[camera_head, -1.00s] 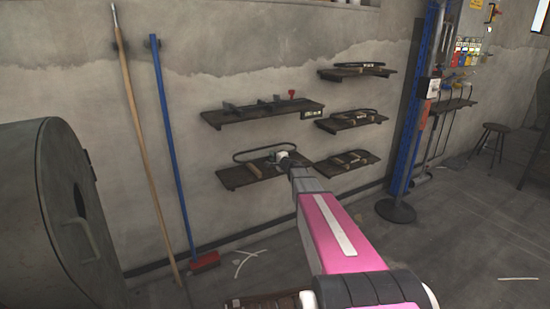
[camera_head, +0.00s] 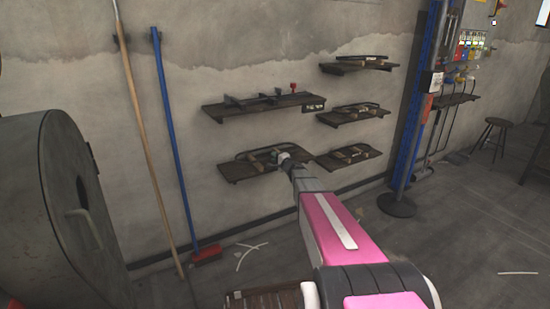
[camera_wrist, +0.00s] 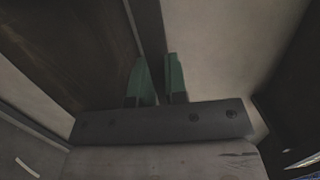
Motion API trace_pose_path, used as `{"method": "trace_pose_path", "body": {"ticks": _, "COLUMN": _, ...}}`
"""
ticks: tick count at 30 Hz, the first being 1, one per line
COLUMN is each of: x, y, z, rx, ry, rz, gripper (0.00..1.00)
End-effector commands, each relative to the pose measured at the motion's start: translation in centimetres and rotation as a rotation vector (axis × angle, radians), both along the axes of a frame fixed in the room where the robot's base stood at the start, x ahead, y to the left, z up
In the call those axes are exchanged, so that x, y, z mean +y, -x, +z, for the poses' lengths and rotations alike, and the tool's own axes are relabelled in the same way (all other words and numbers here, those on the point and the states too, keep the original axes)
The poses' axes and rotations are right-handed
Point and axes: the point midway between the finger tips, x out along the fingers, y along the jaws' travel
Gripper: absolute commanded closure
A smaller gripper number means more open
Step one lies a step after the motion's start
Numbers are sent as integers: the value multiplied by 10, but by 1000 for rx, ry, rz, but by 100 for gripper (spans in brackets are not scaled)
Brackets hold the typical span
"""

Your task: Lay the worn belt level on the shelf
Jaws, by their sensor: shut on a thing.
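The worn belt (camera_head: 247,151) is a thin dark loop at the lower left shelf (camera_head: 237,174). In the head view it appears down at the shelf's surface, along its back part; I cannot tell whether it touches all along. My gripper (camera_head: 278,157) is over the right part of this shelf. In the wrist view my gripper's two green fingertips (camera_wrist: 160,80) are shut on a dark band, the belt (camera_wrist: 148,25). The rest of the loop is hidden there.
A long shelf with tools (camera_head: 262,105) hangs just above. Three more shelves with dark loops and wooden blocks hang to the right, the lowest (camera_head: 347,160) close to my gripper. A blue post (camera_head: 411,120) stands farther right.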

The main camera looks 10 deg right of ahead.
Motion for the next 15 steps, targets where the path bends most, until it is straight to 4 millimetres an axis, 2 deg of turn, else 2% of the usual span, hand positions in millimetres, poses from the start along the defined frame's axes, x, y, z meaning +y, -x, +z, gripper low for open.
{"method": "trace_pose_path", "body": {"ticks": 1, "x": 0, "y": 0, "z": -17, "rx": 28, "ry": 10, "rz": -7, "gripper": 100}}
{"method": "trace_pose_path", "body": {"ticks": 4, "x": 0, "y": 0, "z": -17, "rx": 28, "ry": 9, "rz": -7, "gripper": 100}}
{"method": "trace_pose_path", "body": {"ticks": 5, "x": 0, "y": -1, "z": -17, "rx": 28, "ry": 8, "rz": -7, "gripper": 77}}
{"method": "trace_pose_path", "body": {"ticks": 6, "x": 0, "y": -1, "z": -17, "rx": 28, "ry": 8, "rz": -7, "gripper": 64}}
{"method": "trace_pose_path", "body": {"ticks": 7, "x": 0, "y": -1, "z": -17, "rx": 28, "ry": 8, "rz": -7, "gripper": 57}}
{"method": "trace_pose_path", "body": {"ticks": 15, "x": 0, "y": -1, "z": -17, "rx": 28, "ry": 8, "rz": -7, "gripper": 57}}
